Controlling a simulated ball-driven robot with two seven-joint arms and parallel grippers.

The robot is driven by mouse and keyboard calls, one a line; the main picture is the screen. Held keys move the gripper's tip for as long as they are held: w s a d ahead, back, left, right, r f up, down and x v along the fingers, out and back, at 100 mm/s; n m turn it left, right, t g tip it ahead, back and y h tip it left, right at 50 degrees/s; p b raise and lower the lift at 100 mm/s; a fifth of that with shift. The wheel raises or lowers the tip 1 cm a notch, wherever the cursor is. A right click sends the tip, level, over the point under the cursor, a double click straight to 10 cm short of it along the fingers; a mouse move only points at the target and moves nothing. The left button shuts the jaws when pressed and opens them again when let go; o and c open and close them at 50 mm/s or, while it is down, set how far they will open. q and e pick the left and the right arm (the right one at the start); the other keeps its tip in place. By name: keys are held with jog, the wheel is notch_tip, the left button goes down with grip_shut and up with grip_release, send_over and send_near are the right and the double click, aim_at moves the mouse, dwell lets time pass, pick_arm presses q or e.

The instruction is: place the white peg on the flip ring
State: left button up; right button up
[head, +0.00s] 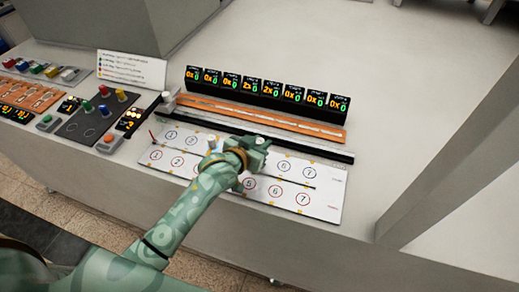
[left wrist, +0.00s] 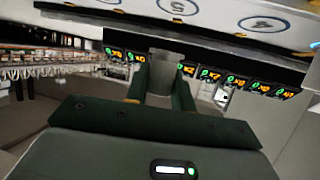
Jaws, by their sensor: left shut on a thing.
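My left gripper (head: 262,146) is over the middle of the numbered white boards, its arm reaching up from the lower left. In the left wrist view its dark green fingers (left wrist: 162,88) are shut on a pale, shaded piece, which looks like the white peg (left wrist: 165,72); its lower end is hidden. A small whitish upright piece (head: 212,143) shows beside my arm near the upper board's third position; I cannot tell if it is a peg. No ring's label is readable enough to tell which one is the flip ring. My right gripper is not in view.
Black counter displays (head: 262,88) stand behind an orange strip (head: 262,118) and a dark rail. A dark panel (head: 90,130) with coloured pegs and empty rings lies left, with a text card (head: 131,68) behind it. The table (head: 420,70) is bare at the back right.

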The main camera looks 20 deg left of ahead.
pick_arm(q)
notch_tip(320, 180, down, 2)
jog(key=shift+s+f, duration=0.1)
jog(key=shift+f, duration=0.45)
jog(key=shift+s+f, duration=0.1)
jog(key=shift+s, duration=0.05)
jog(key=o, duration=0.8)
jog(key=shift+f, duration=0.1)
jog(key=shift+o, duration=0.9)
jog(key=shift+f+b, duration=0.1)
jog(key=shift+b, duration=0.2)
